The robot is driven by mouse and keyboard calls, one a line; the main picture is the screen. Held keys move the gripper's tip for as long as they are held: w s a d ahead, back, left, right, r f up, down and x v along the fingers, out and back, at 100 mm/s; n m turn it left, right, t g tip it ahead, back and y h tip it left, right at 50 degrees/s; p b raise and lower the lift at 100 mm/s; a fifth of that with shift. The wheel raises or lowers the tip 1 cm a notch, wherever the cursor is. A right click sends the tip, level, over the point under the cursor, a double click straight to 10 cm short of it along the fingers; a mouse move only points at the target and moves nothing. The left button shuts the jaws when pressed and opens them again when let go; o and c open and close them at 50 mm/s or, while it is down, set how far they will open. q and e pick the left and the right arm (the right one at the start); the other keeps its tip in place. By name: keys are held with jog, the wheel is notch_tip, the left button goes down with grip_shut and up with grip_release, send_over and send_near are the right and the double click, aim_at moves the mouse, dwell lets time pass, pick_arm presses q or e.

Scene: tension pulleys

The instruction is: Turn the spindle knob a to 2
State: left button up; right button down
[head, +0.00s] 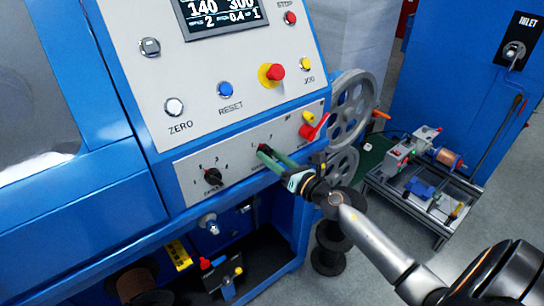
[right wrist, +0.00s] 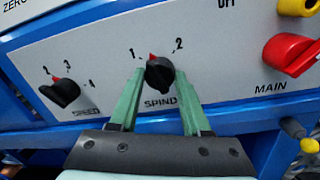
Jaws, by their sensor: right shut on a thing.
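The spindle knob (right wrist: 159,73) is black with a red pointer mark on the grey panel, above the partly hidden label "SPIND". Its mark points up and slightly left, between the printed 1 and 2. My right gripper (right wrist: 158,78) has its green fingers on either side of the knob and is shut on it. In the head view my right gripper (head: 264,151) reaches the panel from the lower right and mostly hides the knob. My left gripper is not in view.
The black speed knob (right wrist: 61,92) is left of the spindle knob. The red main switch (right wrist: 291,52) is to the right. Above are a red stop button on yellow (head: 272,74) and a display (head: 218,16). Grey pulley wheels (head: 350,108) stand beyond the panel's right edge.

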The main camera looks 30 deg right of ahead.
jog(key=m, duration=0.6)
jog(key=shift+p, duration=0.3)
jog(key=m, duration=0.3)
jog(key=m+h+p, duration=0.1)
jog(key=m, duration=0.2)
jog(key=shift+a+m+t+p, duration=0.1)
jog(key=shift+m+t+p, duration=0.2)
jog(key=shift+m, duration=0.1)
jog(key=shift+c, duration=1.8)
grip_release()
jog(key=s+d+f+b, duration=0.1)
jog(key=s, duration=1.1)
jog(key=shift+s+b, duration=0.25)
jog(key=shift+b, duration=0.05)
